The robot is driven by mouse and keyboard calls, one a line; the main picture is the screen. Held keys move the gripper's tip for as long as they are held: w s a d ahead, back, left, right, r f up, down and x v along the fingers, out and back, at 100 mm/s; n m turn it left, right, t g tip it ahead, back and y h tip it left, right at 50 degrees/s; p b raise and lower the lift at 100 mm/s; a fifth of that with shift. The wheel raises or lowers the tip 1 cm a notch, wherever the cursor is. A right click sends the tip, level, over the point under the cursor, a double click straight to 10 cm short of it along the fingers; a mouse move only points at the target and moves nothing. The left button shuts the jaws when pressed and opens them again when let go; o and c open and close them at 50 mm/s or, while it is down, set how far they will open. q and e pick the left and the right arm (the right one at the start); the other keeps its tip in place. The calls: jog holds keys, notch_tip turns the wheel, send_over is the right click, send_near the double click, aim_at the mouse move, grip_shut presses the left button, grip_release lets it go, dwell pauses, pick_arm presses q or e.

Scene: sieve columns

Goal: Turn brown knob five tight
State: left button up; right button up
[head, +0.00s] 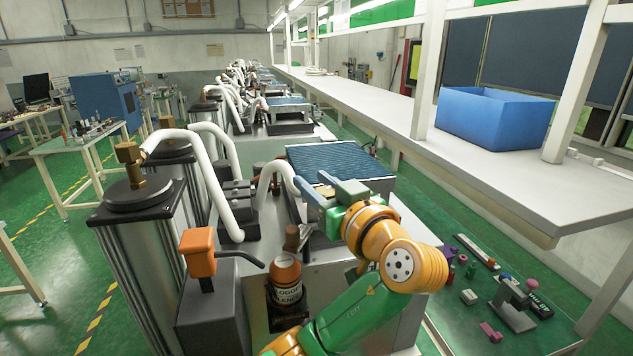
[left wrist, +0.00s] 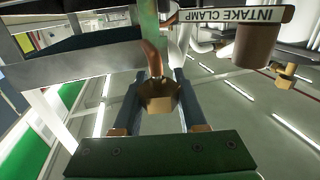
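In the left wrist view, a brown knob (left wrist: 160,94) with a faceted brass-coloured end sits between the two fingers of my left gripper (left wrist: 160,78). The fingers stand apart along its two sides; I cannot tell whether they touch it. In the head view my left gripper (head: 318,200) is beside the nearest machine, below the blue ribbed sieve deck. A brown cylinder-shaped knob (head: 292,237) stands just left of and below it. Another brown knob (head: 127,153) tops the column at left. My right gripper is in neither view.
An "INTAKE CLAMP" label (left wrist: 232,15) shows close by in the left wrist view. White hoses (head: 215,180), an orange handle (head: 198,250) and a labelled orange-topped bottle (head: 286,278) crowd the left. A shelf holding a blue bin (head: 494,118) runs along the right.

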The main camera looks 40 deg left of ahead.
pick_arm(q)
grip_shut()
jog(key=shift+w+d+f+m+t+h+b, duration=0.1)
jog(key=shift+m+t+h+b, duration=0.35)
jog(key=shift+t, duration=0.2)
jog(key=shift+w+d+f+m+t+h+b, duration=0.1)
jog(key=shift+m+t+h+b, duration=0.2)
jog(key=shift+t+b, duration=0.3)
jog(key=shift+w+r+m+t+h+b, duration=0.1)
jog(key=shift+m+t+h+b, duration=0.3)
jog(key=shift+m+t+h, duration=0.35)
jog(key=shift+w+d+r+m+t+h, duration=0.1)
jog(key=shift+d+m+t+h, duration=0.05)
jog(key=shift+m+t+h, duration=0.65)
jog(key=shift+w+d+m+t+h, duration=0.15)
jog(key=shift+m+t+h, duration=0.5)
jog(key=shift+h, duration=0.2)
jog(key=shift+w+d+r+m+t+h, duration=0.1)
jog(key=shift+d+m+t+h, duration=0.05)
jog(key=shift+m+t+h, duration=0.6)
jog(key=shift+h, duration=0.4)
jog(key=o, duration=0.8)
grip_release()
